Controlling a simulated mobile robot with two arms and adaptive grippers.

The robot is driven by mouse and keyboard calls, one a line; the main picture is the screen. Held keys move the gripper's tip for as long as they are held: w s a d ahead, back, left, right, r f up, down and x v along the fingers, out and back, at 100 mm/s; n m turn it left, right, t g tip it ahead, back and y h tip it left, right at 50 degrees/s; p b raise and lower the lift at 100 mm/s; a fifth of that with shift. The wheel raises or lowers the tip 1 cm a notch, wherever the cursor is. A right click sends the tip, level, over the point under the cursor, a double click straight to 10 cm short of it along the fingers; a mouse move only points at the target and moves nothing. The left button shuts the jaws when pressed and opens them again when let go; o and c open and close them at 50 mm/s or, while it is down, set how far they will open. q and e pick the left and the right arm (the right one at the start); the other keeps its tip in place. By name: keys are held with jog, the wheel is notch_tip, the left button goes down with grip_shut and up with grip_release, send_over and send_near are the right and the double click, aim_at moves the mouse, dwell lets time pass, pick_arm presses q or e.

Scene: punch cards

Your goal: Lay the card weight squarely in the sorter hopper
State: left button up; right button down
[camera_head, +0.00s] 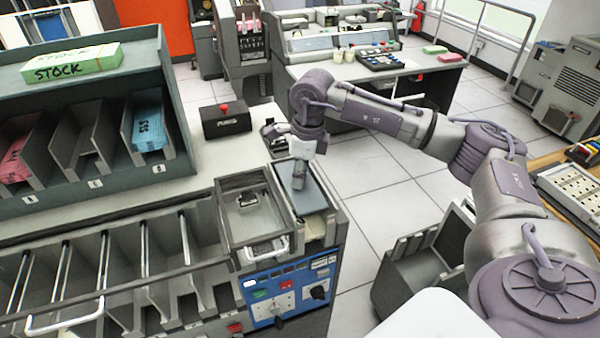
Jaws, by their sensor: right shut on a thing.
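My right gripper (299,183) points down over the right end of the sorter (262,262), its arm coming in from the right. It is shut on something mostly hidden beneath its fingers. A dark slate-grey plate (312,200), which may be the card weight, lies directly under the fingertips. It is over the narrow bay that looks like the sorter hopper, with a cream surface (318,226) at its front end. I cannot tell whether the plate is resting flat or held slightly above. My left gripper is not in view.
Left of the bay is a grey-framed tray (228,232) with a small metal part inside. A black box with a red knob (225,120) stands on the pale worktop behind. A card rack (180,100) rises at the left. A grey bin unit (405,285) stands right of the sorter.

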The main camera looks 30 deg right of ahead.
aim_at(300, 194)
jog(key=shift+f+b, duration=2.75)
jog(key=shift+f, duration=0.6)
jog(key=c, duration=0.8)
grip_release()
jog(key=r, duration=0.8)
jog(key=s+d+r, duration=0.1)
jog(key=r, duration=0.3)
jog(key=shift+s+f, duration=0.1)
